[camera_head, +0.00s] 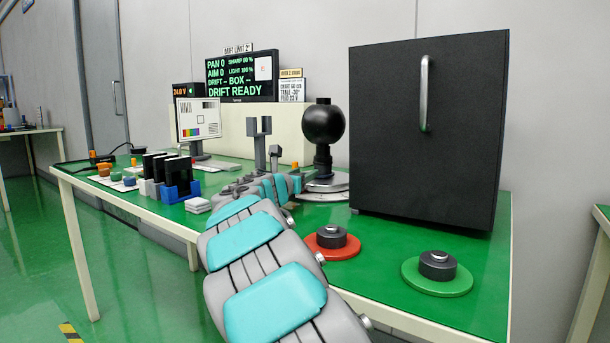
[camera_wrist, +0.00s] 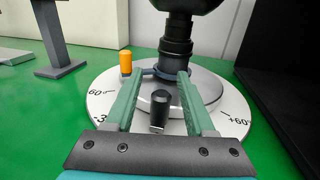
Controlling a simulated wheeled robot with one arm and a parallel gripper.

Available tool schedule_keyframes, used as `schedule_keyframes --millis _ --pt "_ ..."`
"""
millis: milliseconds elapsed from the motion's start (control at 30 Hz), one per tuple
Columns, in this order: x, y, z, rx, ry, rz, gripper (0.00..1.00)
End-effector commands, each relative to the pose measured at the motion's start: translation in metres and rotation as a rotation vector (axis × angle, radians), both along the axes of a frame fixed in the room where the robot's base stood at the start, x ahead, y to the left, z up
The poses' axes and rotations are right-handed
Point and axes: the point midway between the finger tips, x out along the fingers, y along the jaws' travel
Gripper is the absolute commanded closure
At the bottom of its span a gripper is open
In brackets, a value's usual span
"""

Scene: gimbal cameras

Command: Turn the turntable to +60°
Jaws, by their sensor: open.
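The turntable (camera_wrist: 102,92) is a pale disc with angle marks around its edge; "60" shows at left and "+60°" at right in the wrist view. It stands on the green table, also seen in the head view (camera_head: 335,194). A black camera-like ball (camera_head: 323,123) on a dark post rises from it. A short black knob (camera_wrist: 160,108) and an orange peg (camera_wrist: 126,63) stand at the disc. My gripper (camera_wrist: 161,78) is open, its green fingers on either side of the black knob. Whether they touch it I cannot tell. The head view shows my gripper (camera_head: 293,184) beside the turntable.
A large black box (camera_head: 430,130) with a handle stands right of the turntable. A red-based knob (camera_head: 332,240) and a green-based knob (camera_head: 438,268) sit near the front edge. A grey forked stand (camera_head: 259,145) is left of the turntable. A display (camera_head: 240,76) reads "DRIFT READY".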

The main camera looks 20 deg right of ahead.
Motion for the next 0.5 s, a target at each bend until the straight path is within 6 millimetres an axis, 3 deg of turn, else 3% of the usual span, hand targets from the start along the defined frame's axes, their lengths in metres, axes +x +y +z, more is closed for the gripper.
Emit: schedule_keyframes --millis 400,500 --pt "0.0047 -0.0065 0.0005 0.0 0.0 -0.002 0.45" --pt "0.0047 -0.0064 0.0004 0.001 -0.001 -0.002 0.57"
